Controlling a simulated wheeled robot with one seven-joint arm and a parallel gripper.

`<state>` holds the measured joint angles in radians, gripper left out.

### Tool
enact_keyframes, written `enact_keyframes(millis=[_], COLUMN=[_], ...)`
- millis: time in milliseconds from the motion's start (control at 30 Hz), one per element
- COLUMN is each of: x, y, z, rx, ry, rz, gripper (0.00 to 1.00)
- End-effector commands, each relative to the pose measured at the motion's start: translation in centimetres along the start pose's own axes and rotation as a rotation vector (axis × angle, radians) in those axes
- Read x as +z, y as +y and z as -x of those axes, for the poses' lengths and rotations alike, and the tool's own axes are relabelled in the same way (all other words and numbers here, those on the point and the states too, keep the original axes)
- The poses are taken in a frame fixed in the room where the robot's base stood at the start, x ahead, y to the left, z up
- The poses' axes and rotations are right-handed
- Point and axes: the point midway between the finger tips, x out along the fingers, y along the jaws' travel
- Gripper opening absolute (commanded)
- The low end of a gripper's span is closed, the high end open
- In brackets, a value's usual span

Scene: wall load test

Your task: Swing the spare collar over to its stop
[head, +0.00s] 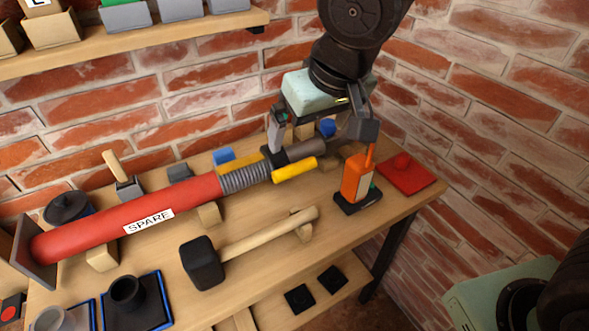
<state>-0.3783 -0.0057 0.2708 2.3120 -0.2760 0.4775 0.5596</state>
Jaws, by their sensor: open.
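The spare (120,218) is a long red tube labelled "SPARE", lying on wooden supports on the bench. A grey ribbed section and a narrower dark rod (312,149) extend from its right end. The black collar (282,157) sits around this end, with a yellow handle (294,169) pointing right and toward the front. My gripper (314,143) is open above the rod end, one finger close to the collar and the other near the rod's tip. I cannot tell whether either finger touches. The stop cannot be made out clearly.
An orange radio (357,178) stands on a black base just right of the gripper. A red pad (405,174) lies at the bench's right end. A black-headed mallet (202,262) rests in front. A shelf (130,40) runs along the brick wall.

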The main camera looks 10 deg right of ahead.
Motion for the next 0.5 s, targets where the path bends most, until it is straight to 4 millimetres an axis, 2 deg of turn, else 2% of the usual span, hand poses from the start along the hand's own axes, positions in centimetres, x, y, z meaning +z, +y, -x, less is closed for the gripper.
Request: enact_keyframes(millis=[33, 100, 500], x=[0.2, 0.2, 0.2], y=[0.0, -0.1, -0.1], z=[-1.4, -2.9, -11.0], rx=[0.0, -0.001, 0.0], ry=[-0.006, -0.006, -0.004], rz=[0.001, 0.002, 0.003], gripper=[1.0, 1.0, 1.0])
